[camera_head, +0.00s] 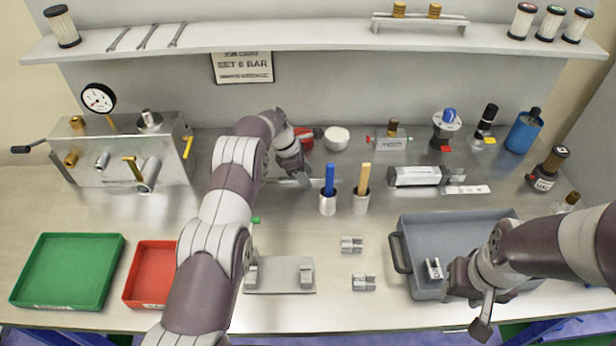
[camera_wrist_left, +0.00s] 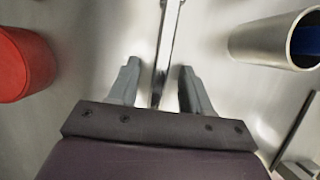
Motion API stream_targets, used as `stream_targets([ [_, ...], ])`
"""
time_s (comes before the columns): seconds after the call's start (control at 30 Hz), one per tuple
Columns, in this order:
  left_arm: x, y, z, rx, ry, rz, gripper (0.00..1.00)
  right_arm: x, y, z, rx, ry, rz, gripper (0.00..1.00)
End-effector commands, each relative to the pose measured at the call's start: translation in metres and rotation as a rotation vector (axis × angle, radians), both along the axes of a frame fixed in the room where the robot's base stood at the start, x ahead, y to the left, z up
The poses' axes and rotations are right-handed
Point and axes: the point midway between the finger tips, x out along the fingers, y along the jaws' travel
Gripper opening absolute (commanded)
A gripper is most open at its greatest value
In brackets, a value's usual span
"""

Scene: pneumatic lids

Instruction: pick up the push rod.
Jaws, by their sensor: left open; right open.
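A thin metal rod, apparently the push rod (camera_head: 279,181), lies on the steel bench left of two metal cups. In the left wrist view the rod (camera_wrist_left: 168,40) runs between the fingers of my left gripper (camera_wrist_left: 158,88). Both fingers stand apart from it, with a gap on each side. In the head view my left gripper (camera_head: 301,174) is low over the rod, which its arm partly hides. My right gripper (camera_head: 464,298) is over the grey bin's front side, apart from the rod; its fingertips are hard to make out.
Close right stand metal cups with a blue handle (camera_head: 329,178) and a yellow handle (camera_head: 364,177). A red round part (camera_head: 304,139) and white bowl (camera_head: 337,138) sit behind. The grey bin (camera_head: 407,236), green tray (camera_head: 68,270) and red tray (camera_head: 148,271) are in front.

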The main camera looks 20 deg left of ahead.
Motion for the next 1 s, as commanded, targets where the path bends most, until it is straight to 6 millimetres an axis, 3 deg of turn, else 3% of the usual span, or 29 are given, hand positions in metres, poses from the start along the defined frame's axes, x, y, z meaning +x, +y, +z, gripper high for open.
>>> stream_targets([
  [0.07,0.000,0.000,0.000,0.000,0.000,0.000,0.49,0.000,0.000,-0.001,0.000,0.000,0.000,0.43],
  [0.2,0.000,0.000,0.000,0.000,0.000,0.000,0.07,0.000,0.000,-0.001,0.000,0.000,0.000,0.43],
  [0.23,0.000,0.000,0.000,0.000,0.000,0.000,0.00,0.000,0.000,-0.001,0.000,0.000,0.000,0.43],
  [0.57,0.001,0.000,0.005,0.000,-0.003,0.000,0.00,0.000,0.000,-0.003,0.000,0.000,0.000,0.43],
  [0.87,0.001,0.000,0.071,0.001,-0.005,0.000,0.00,0.000,0.000,-0.026,0.000,0.000,0.000,0.43],
  [1.0,0.001,0.000,0.102,0.000,-0.004,0.001,0.00,0.000,0.000,-0.023,0.000,0.000,0.000,0.43],
])
